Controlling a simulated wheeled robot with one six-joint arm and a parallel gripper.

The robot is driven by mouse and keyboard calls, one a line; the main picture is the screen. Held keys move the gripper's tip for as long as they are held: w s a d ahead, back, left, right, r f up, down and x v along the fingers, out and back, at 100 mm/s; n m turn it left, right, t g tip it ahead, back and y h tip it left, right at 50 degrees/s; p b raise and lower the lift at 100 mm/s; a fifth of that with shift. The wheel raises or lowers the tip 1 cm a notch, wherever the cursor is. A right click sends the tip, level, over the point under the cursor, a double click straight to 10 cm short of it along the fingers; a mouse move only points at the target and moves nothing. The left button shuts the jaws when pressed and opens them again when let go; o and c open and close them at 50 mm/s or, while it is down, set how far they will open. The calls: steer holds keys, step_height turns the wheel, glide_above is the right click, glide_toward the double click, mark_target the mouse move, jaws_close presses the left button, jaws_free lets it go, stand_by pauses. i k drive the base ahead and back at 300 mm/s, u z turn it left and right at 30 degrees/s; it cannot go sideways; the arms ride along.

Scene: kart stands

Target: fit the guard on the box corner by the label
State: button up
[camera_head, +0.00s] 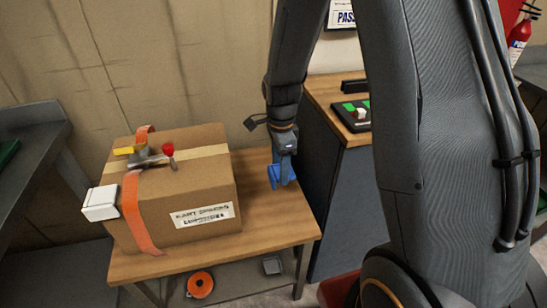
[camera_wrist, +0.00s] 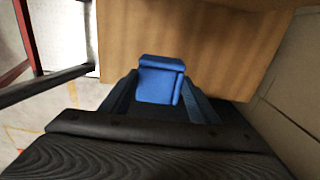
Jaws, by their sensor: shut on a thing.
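The blue guard (camera_head: 275,176) is in my gripper (camera_head: 284,182), to the right of the box and over the right part of the wooden table. In the wrist view the guard (camera_wrist: 161,80) sits between the two fingers, which are shut on it. The cardboard box (camera_head: 190,168) stands on the table with a white label (camera_head: 202,215) low on its front face. The guard is apart from the box. The box corner at the right of the label shows bare. Whether the guard touches the table is hard to tell.
An orange strap (camera_head: 135,215) runs over the box, with a metal buckle and red-knobbed lever on top. A white corner piece (camera_head: 101,203) sits at its left. The table (camera_head: 265,225) is clear to the box's right. A cabinet (camera_head: 335,160) stands right of the table.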

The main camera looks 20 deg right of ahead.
mark_target(227, 186)
steer(key=z, duration=0.05)
steer(key=k, duration=1)
steer(key=u, duration=0.05)
